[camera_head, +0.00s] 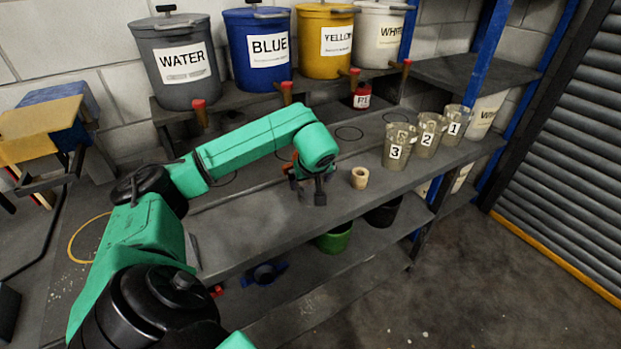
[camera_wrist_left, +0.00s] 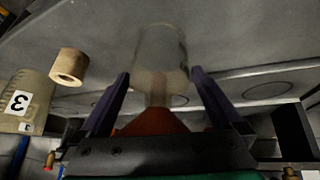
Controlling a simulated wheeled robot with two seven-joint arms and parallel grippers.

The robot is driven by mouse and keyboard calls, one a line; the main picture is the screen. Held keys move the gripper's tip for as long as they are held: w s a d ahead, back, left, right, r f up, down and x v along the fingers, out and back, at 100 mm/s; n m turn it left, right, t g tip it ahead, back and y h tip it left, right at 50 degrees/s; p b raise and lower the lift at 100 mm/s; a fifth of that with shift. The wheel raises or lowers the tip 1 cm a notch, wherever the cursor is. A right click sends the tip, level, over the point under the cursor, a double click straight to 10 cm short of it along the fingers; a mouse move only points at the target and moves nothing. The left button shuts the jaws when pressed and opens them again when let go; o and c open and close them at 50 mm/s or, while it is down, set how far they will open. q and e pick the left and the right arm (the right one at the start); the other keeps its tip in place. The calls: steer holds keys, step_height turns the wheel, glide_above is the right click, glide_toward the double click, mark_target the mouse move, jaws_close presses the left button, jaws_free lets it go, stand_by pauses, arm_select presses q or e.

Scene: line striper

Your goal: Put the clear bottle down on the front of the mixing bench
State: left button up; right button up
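The clear bottle (camera_wrist_left: 160,50) shows in the left wrist view, see-through, with a narrow neck and an orange cone-shaped top towards the camera. Its far end is against the grey bench top; I cannot tell for sure that it touches. My left gripper (camera_wrist_left: 160,85) has its two dark fingers spread on either side of the bottle, with gaps showing. In the head view my left gripper (camera_head: 306,190) points down over the front of the mixing bench (camera_head: 250,225). The bottle is not clearly visible there. My right gripper is out of view.
A small tan ring (camera_head: 360,178) stands right of the gripper. Numbered cups 3 (camera_head: 397,148), 2 (camera_head: 429,136) and 1 (camera_head: 456,124) stand further right. Buckets with taps line the shelf behind, with a red jar (camera_head: 362,97) below. The bench front left of the gripper is clear.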

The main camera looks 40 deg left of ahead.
arm_select(q)
steer(key=v, duration=1.2)
steer(key=shift+b, duration=0.35)
